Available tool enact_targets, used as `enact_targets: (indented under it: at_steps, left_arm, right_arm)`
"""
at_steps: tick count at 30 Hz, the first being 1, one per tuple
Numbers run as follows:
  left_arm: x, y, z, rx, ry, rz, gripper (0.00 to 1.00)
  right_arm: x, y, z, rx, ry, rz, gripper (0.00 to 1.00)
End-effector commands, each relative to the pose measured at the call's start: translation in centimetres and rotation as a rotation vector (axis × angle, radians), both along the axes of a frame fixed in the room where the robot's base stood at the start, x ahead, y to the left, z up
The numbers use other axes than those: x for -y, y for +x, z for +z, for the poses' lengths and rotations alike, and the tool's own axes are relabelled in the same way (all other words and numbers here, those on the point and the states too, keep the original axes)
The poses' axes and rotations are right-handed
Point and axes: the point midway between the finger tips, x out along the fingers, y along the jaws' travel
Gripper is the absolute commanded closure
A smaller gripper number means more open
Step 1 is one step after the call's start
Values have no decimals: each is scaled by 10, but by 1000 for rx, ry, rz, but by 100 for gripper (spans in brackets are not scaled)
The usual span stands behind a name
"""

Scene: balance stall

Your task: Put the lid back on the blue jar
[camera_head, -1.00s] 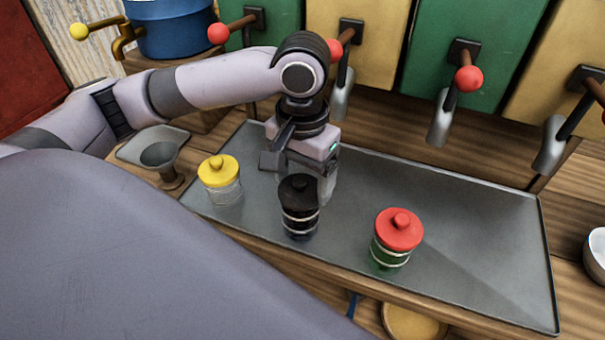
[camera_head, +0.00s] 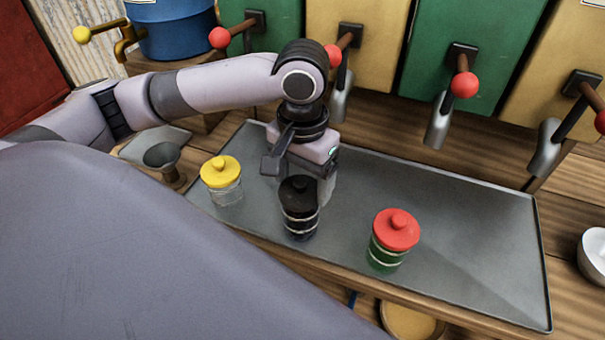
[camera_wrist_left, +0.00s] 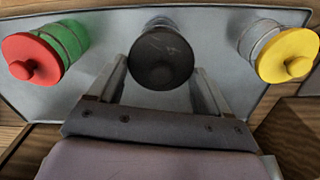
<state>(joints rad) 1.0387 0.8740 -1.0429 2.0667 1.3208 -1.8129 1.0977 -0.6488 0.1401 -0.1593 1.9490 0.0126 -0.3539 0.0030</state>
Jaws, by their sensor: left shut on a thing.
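The blue jar (camera_head: 301,226) stands on the grey tray in the middle; its glass looks very dark, with a pale band around it. The black lid (camera_head: 298,190) sits over its mouth and looks level; I cannot tell if it is fully seated. My left gripper (camera_head: 308,185) reaches down from behind, with its fingers on both sides of the lid and shut on it. In the left wrist view the lid (camera_wrist_left: 162,58) lies between the fingertips (camera_wrist_left: 160,75). The far finger is partly hidden by the lid in the head view. My right gripper is not in view.
A yellow-lidded clear jar (camera_head: 222,180) stands to the left on the tray (camera_head: 470,240), and a red-lidded green jar (camera_head: 394,240) to the right. A metal funnel (camera_head: 163,157) is at the far left. Taps with red knobs (camera_head: 465,85) hang behind. The tray's right part is clear.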

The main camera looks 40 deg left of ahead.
Motion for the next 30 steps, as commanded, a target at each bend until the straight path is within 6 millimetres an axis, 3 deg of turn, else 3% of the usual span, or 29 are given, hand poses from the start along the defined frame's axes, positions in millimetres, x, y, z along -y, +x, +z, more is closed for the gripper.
enact_targets:
  at_steps: [30]
  left_arm:
    - [0, 0, -2, -1, 1, 0, 50]
  right_arm:
    - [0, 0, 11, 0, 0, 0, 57]
